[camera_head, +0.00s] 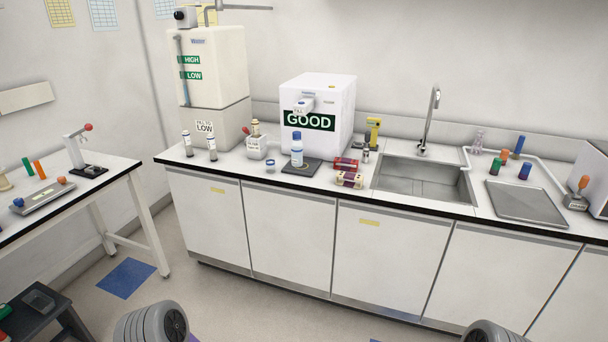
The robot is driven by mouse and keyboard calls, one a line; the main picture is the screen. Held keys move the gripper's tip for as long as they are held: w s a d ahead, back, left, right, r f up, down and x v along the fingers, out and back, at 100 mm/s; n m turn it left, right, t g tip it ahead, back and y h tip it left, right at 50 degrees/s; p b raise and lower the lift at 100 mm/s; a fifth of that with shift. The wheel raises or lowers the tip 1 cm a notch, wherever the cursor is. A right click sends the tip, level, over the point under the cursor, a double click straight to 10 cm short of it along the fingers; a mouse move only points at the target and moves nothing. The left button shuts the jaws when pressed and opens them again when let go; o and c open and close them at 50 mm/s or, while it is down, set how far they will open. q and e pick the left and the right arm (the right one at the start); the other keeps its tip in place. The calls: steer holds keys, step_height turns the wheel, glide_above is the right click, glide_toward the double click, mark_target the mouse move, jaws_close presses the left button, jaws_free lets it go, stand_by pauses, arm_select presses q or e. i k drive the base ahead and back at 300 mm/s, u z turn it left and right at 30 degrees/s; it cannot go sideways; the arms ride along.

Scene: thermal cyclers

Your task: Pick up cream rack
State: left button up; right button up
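A small cream rack (349,180) with dark reddish parts lies on the counter, just left of the sink and near the counter's front edge. A red rack (346,163) of similar size sits right behind it. The details of both are too small to tell. Neither of my grippers is in view. Only rounded grey parts, probably mine, show at the bottom edge.
A blue-capped bottle (297,151) stands on a dark pad (301,167) left of the racks. A white box marked GOOD (318,112) stands behind. The sink (425,180) is to the right. Floor in front of the cabinets is mostly clear.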

mark_target(343, 175)
steer(key=u, duration=0.95)
steer(key=i, duration=2.45)
steer(key=z, duration=1)
